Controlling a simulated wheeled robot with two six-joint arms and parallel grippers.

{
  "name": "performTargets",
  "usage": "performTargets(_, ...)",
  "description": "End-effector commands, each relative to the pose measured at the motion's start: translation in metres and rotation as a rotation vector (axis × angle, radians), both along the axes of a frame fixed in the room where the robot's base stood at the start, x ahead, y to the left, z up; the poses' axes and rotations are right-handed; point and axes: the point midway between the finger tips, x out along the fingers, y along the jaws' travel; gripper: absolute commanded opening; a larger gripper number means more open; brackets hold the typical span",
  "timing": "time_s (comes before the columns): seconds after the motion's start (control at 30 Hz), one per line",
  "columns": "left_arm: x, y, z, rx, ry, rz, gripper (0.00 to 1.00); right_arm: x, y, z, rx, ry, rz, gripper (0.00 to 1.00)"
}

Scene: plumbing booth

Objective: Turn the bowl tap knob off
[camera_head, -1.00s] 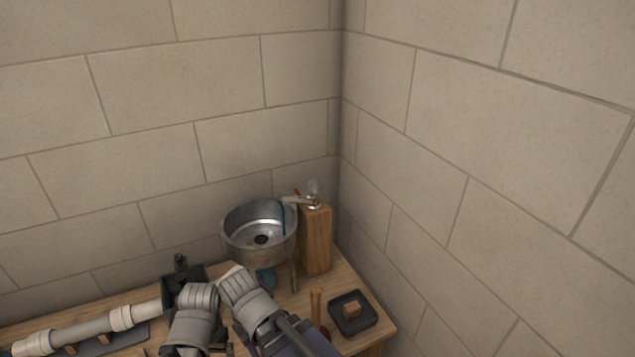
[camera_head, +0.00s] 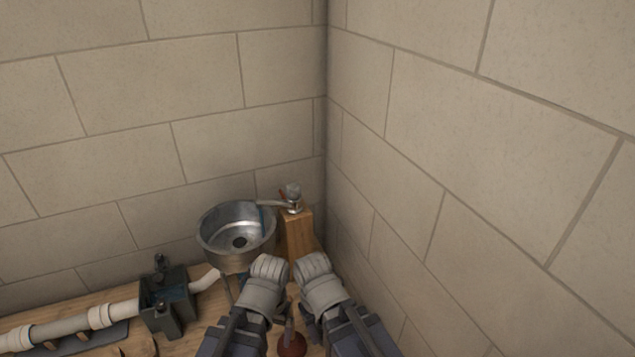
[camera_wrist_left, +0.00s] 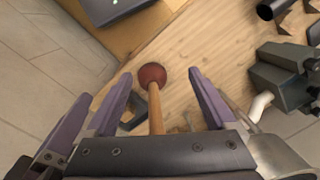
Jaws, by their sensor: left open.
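The bowl tap (camera_head: 291,204) stands on top of a wooden post (camera_head: 299,236) near the wall corner in the head view. Its grey knob (camera_head: 292,190) is on top, with a small red part beside it. Its spout reaches left over the round metal bowl (camera_head: 208,236). In the wrist view my left gripper (camera_wrist_left: 157,76) is open, its purple fingers on either side of a plunger (camera_wrist_left: 152,76) and not closed on it. In the head view both my arms are below the tap, apart from it. My right gripper's fingers cannot be seen.
The plunger (camera_head: 291,344) stands on the wooden table (camera_head: 50,301) between my arms in the head view. Stone walls close off the back and right.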

Motion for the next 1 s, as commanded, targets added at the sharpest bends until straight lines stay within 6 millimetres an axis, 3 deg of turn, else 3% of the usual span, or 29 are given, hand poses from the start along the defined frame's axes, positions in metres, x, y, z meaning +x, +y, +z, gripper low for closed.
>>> performTargets(0.57, 0.019, 0.029, 0.072, -0.035, -0.028, 0.093, 0.90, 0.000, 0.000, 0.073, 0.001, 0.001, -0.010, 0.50)
performTargets(1.0, 0.052, 0.077, 0.174, -0.085, -0.079, 0.249, 0.90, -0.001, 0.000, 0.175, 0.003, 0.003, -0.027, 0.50)
